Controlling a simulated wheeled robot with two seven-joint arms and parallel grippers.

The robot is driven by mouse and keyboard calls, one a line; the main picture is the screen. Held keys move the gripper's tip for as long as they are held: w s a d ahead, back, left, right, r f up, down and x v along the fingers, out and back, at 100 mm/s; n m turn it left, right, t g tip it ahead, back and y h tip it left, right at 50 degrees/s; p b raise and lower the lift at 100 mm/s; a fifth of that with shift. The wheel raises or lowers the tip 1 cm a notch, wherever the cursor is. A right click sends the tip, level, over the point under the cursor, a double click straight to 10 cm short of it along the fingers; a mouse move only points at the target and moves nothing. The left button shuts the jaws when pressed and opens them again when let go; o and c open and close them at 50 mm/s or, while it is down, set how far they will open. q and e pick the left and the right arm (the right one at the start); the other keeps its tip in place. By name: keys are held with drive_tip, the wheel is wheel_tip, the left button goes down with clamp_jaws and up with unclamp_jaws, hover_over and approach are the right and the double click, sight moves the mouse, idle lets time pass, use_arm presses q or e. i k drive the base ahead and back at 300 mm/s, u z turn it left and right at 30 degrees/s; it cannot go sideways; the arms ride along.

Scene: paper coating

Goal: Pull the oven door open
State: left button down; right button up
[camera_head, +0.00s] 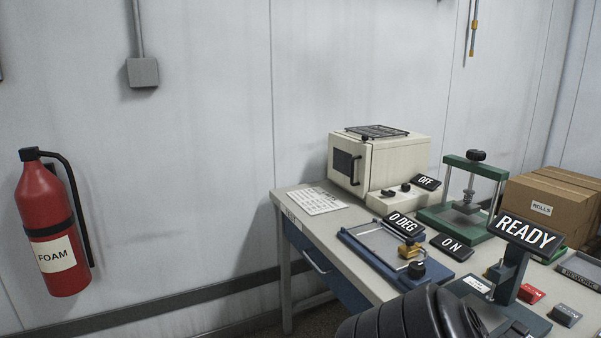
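The oven (398,157) is a cream box at the back of the workbench, with a dark rack on its top. Its door (346,166) faces left and has a dark window. A slim dark handle (355,171) runs along the door's right edge. The door looks closed. Neither gripper's fingers show in the head view. A black ribbed part, which looks like one of my arm links, enters at the bottom middle, well in front of the oven.
A printed sheet (318,201) lies on the workbench (345,211) left of the oven. A blue-framed device (377,244) stands in front, a green press (470,190) and cardboard boxes (556,196) to the right. A red extinguisher (47,220) is far left.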

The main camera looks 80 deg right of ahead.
sight(349, 159)
drive_tip(key=i, duration=1.75)
drive_tip(key=z, duration=1.9)
